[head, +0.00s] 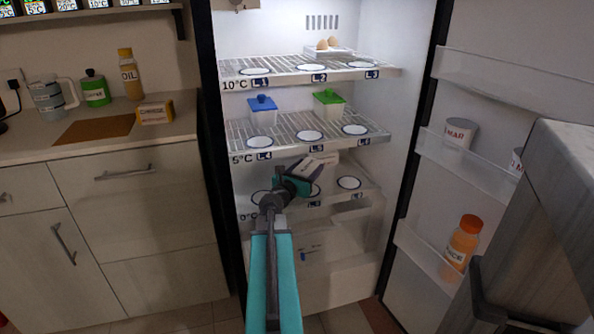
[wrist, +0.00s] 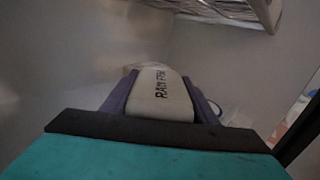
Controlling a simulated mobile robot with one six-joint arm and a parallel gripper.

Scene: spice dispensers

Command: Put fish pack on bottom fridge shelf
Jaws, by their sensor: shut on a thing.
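My gripper (head: 298,178) reaches into the open fridge, between the middle shelf and the bottom shelf. It is shut on the fish pack (head: 318,166), a pale pack held just under the middle shelf's front edge. In the wrist view the pack (wrist: 160,94) sits between the two purple fingers and its dark lettering reads "RAW FISH". The bottom fridge shelf (head: 366,196), by the 0°C label, has white round marks. My gripper and arm hide part of this shelf. I cannot tell whether the pack touches the shelf.
The middle shelf (head: 284,143) holds a blue-lidded container (head: 262,110) and a green-lidded container (head: 328,106). Eggs (head: 328,44) sit on the top shelf. The open fridge door (head: 470,90) at right holds a jar (head: 460,134) and an orange bottle (head: 462,242). The bottom shelf's right mark is clear.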

